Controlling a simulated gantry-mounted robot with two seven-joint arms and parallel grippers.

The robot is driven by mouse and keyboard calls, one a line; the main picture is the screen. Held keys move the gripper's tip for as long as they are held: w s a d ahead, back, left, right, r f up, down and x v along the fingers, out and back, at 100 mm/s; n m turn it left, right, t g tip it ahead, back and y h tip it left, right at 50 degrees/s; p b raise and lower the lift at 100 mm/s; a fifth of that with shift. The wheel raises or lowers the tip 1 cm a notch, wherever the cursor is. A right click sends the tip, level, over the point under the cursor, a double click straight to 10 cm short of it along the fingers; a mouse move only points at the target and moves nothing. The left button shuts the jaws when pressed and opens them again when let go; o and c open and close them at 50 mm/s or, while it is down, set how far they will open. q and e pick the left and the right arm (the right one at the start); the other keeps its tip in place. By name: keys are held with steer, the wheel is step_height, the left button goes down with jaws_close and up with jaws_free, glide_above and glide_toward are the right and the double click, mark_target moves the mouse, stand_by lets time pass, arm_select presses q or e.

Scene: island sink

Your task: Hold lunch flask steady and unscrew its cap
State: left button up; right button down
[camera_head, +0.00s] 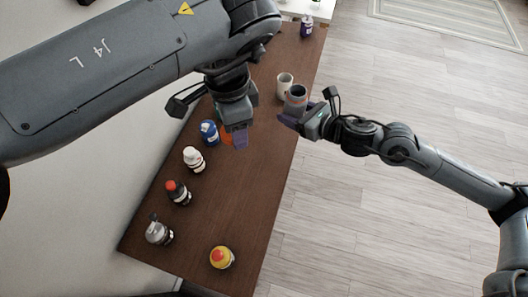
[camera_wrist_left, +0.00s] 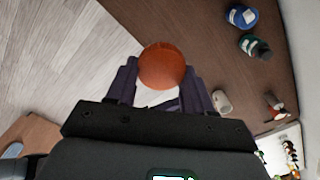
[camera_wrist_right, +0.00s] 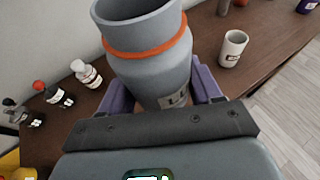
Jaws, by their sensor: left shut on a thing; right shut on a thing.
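The lunch flask (camera_head: 296,97) is a grey, open-topped vessel with an orange ring near its mouth, shown closely in the right wrist view (camera_wrist_right: 155,70). My right gripper (camera_head: 291,119) is shut on the flask body, which stands roughly upright near the table's right edge. The orange round cap (camera_wrist_left: 162,66) is off the flask and between the fingers of my left gripper (camera_wrist_left: 160,88). In the head view the cap (camera_head: 226,136) is partly hidden by the purple fingers, left of the flask and apart from it.
A white mug (camera_head: 284,84) stands just behind the flask. Blue (camera_head: 208,131), white (camera_head: 193,158), red-topped (camera_head: 177,192), grey (camera_head: 157,231) and yellow (camera_head: 222,257) bottles stand along the brown table (camera_head: 210,212). Bare tabletop lies in the middle.

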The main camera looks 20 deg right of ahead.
step_height(320, 180, down, 10)
steer(key=d+b, duration=0.2)
steer(key=b, duration=0.8)
glide_above(264, 143)
steer(key=shift+h, duration=0.3)
step_height(264, 143, down, 8)
steer(key=shift+f+b, duration=0.35)
steer(key=shift+f, duration=1.65)
